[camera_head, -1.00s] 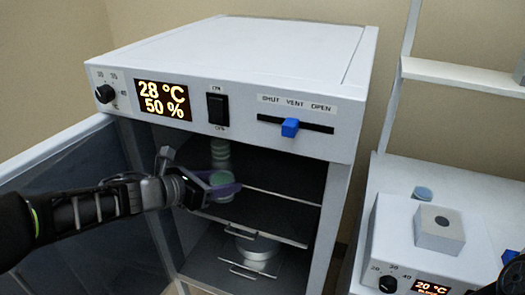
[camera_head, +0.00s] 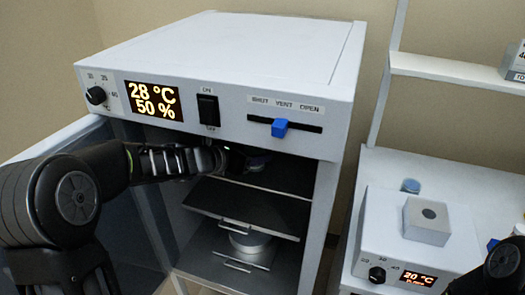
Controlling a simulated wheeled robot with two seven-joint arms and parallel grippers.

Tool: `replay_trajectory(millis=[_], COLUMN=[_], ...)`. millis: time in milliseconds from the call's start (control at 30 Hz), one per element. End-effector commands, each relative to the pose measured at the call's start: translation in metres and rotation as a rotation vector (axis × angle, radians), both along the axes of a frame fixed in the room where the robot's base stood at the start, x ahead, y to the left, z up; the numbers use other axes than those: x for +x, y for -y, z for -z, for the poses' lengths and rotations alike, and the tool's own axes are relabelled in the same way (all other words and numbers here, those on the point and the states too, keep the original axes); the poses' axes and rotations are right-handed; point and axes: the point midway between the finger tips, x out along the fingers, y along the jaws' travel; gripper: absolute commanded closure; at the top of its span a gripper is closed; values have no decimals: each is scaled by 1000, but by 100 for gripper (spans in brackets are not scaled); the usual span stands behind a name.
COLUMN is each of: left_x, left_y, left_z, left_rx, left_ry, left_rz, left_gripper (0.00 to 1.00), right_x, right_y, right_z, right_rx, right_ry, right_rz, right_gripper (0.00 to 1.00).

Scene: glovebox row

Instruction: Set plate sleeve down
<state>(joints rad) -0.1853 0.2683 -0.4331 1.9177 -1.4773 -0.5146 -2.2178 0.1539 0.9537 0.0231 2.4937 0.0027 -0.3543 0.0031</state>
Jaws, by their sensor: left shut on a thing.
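The open incubator cabinet (camera_head: 225,45) stands in the middle, reading 28 °C and 50 %. My left arm reaches in from the left, and my left gripper (camera_head: 250,161) is inside the upper part of the opening, above the upper shelf (camera_head: 245,205). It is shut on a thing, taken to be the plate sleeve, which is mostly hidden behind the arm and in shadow. I cannot tell whether the sleeve touches a shelf.
A round pale metal container (camera_head: 250,243) stands on the lower shelf. The cabinet door (camera_head: 50,150) is open at left, close to my arm. At right, a white unit (camera_head: 408,235) carries a pale block (camera_head: 427,220) and a small blue-capped item (camera_head: 410,186).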

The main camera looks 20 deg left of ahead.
Motion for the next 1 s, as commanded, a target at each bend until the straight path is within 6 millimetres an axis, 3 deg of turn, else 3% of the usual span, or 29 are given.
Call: replay_trajectory(millis=[133, 300, 433, 733, 767, 1000], left_x=[7, 31, 31, 31, 30, 30], left_y=[5, 17, 16, 15, 15, 15], left_z=[-1, -2, 14, 15, 15, 15], left_rx=[1, 1, -1, 0, 1, 1], left_ry=[-1, -1, -1, 1, 0, 0], left_rz=[2, 2, 1, 0, 0, 0], left_gripper=[98, 98, 98, 98, 42, 22], right_x=[0, -1, -2, -2, -2, -1], right_y=[0, 1, 1, 1, 1, 1], right_z=[-3, -12, -11, -10, -10, -10], right_rx=[0, -2, -3, -2, -2, -2], right_ry=[-1, -4, -4, -4, -4, -4], right_rz=[0, 1, 2, 2, 2, 1], right_gripper=[64, 64, 64, 64, 64, 64])
